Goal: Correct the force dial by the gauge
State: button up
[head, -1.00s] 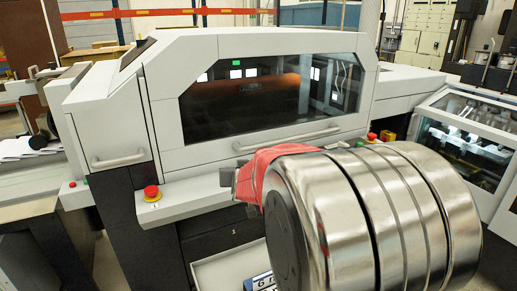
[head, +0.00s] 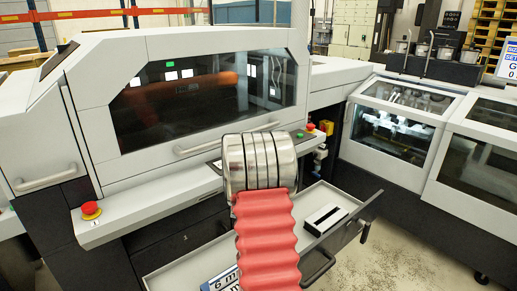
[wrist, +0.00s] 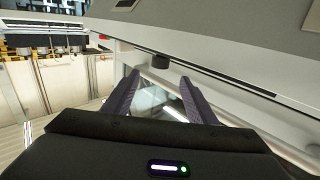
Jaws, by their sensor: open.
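My gripper (wrist: 160,92) is open and empty in the wrist view, with its two dark fingers apart. A short dark round knob (wrist: 161,62), possibly the force dial, sticks out under a light machine edge just beyond the fingertips, apart from them. I cannot read any mark on it. In the head view my arm hides the gripper and this knob. A black and white block (head: 325,218) lies in the open drawer (head: 178,268); I cannot tell whether it is the gauge.
The stitching machine (head: 70,125) has a red stop button (head: 91,210) at left and another (head: 310,127) at right. A partly hidden lettered card (head: 221,281) lies in the drawer. A glass-lidded unit (head: 400,135) stands at right. Bare floor (head: 405,240) lies right of the drawer.

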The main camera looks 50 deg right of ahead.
jog(key=shift+w+d, duration=0.1)
jog(key=shift+x, duration=6.75)
jog(key=shift+c, duration=0.4)
jog(key=c, duration=0.9)
jog(key=shift+d, duration=0.25)
jog(key=shift+c, duration=0.4)
jog(key=shift+a, duration=0.15)
